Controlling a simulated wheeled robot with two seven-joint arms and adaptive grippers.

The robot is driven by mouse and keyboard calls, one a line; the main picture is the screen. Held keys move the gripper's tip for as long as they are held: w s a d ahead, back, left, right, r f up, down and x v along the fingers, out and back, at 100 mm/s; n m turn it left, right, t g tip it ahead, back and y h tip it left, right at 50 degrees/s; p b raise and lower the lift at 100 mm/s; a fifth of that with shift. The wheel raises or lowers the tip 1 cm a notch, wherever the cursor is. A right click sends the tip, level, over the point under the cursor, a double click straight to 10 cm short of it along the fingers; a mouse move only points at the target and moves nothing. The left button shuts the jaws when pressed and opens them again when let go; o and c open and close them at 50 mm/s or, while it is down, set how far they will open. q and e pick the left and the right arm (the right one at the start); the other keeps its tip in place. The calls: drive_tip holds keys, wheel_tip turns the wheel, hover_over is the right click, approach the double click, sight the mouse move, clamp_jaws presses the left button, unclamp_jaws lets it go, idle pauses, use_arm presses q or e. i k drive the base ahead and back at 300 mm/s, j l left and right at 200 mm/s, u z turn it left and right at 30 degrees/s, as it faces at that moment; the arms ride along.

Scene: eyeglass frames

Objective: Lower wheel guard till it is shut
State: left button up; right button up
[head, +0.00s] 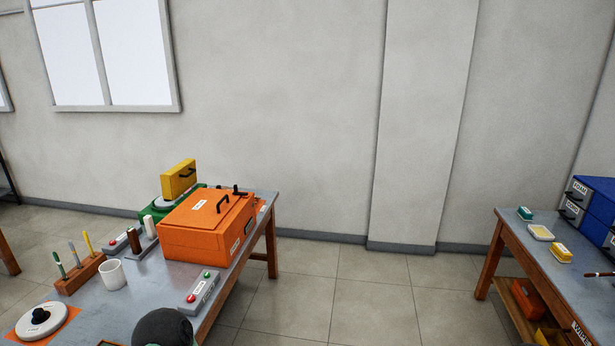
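A yellow guard (179,178) with a dark handle stands raised at the back of the left table. It is tilted up above a green machine base (182,198), and a pale round part, which looks like the wheel, shows just under it. The orange box in front hides part of the green base. Neither of my grippers is in view. A dark rounded part at the bottom edge looks like part of my own arm.
An orange box (205,240) with a black handle fills the left table's right side. Near it are a button box (199,293), a white mug (112,274), a wooden tool holder (80,273) and a round knobbed device (41,322). A second table (560,273) stands right; open floor lies between.

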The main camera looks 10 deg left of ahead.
sight(183, 176)
drive_tip(key=i+u, duration=0.35)
drive_tip(key=i+l+u, duration=0.2)
drive_tip(key=i+u, duration=0.15)
drive_tip(key=i, duration=0.15)
drive_tip(key=i+l+u, duration=0.7)
drive_tip(key=i+u, duration=0.1)
drive_tip(key=u, duration=0.6)
